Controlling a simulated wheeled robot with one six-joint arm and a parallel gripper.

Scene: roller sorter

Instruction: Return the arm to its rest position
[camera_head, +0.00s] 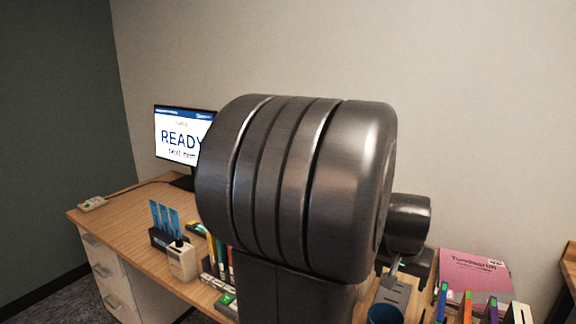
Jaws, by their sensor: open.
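My arm fills the middle of the view, with a large dark metal joint close to the camera. A smaller dark wrist joint of mine shows behind it on the right. My gripper (394,271) shows only in part below that wrist joint, above the right part of the desk. It is open, and I see nothing held in it. Most of it is hidden behind my own arm.
The wooden desk (128,232) carries a monitor (182,134) reading READY, a holder with blue cards (165,216), a beige container (183,260), a blue cup (385,314), a pink book (474,278) and several coloured upright items (466,306). Open air lies above the desk.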

